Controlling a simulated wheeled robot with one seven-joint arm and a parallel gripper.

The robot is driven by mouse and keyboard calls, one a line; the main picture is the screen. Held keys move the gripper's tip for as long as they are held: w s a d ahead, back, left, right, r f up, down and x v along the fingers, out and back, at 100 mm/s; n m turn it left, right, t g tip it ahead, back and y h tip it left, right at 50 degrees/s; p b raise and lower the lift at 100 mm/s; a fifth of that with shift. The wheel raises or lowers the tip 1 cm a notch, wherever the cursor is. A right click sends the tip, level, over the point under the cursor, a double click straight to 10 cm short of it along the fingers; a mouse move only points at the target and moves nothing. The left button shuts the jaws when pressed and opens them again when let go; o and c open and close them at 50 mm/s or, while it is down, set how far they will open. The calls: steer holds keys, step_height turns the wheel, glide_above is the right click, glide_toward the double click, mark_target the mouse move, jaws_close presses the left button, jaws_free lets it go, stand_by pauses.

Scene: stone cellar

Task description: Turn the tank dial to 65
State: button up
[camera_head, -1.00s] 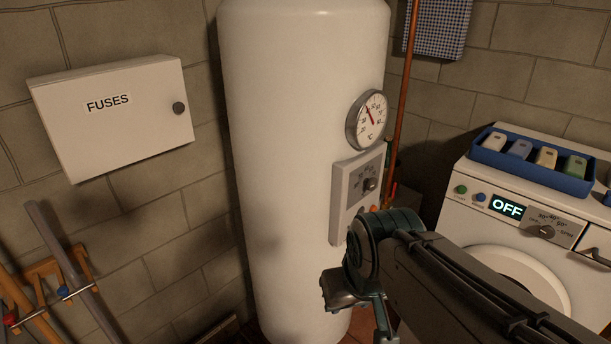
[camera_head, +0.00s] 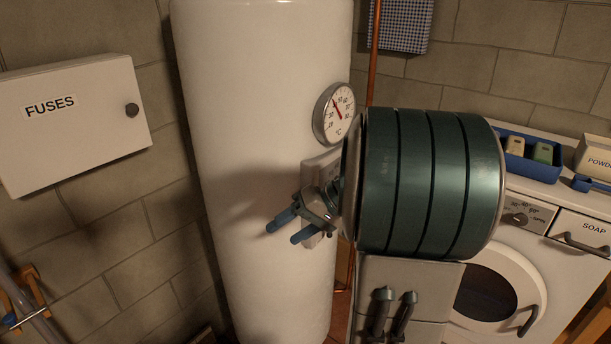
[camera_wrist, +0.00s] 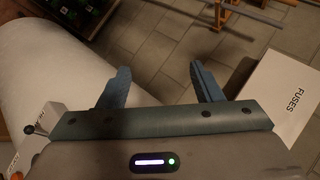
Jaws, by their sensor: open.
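The white tank (camera_head: 260,120) stands upright in the middle of the head view. Its round thermometer (camera_head: 335,113) with a red needle is on its right side. The dial panel (camera_head: 312,172) below the thermometer is mostly hidden behind my arm, so its dial and setting cannot be read there. In the wrist view the tank (camera_wrist: 45,75) fills the left, with a pale panel piece (camera_wrist: 48,118) and a dark knob (camera_wrist: 36,129) at the left edge. My gripper (camera_head: 284,233) is open and empty in front of the tank; its spread fingers show in the wrist view (camera_wrist: 160,78).
The fuse box (camera_head: 75,125) is on the left wall. The washing machine (camera_head: 570,255) stands right, with a blue tray (camera_head: 513,169) on top. A copper pipe (camera_head: 373,60) runs behind the tank. Tools on a wall rack (camera_head: 25,300) are at lower left.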

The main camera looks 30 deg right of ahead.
steer(key=w+d+f+m+t+h+b, duration=0.15)
steer(key=d+t, duration=0.45)
steer(key=d, duration=0.9)
steer(key=d+f+m+t, duration=0.15)
steer(key=d+t, duration=0.45)
steer(key=d, duration=0.9)
steer(key=p+x, duration=0.4)
steer(key=x, duration=0.9)
steer(key=shift+w+a+f+n+p, duration=0.2)
steer(key=shift+f+n+p, duration=0.2)
steer(key=shift+f, duration=0.15)
steer(key=c, duration=1)
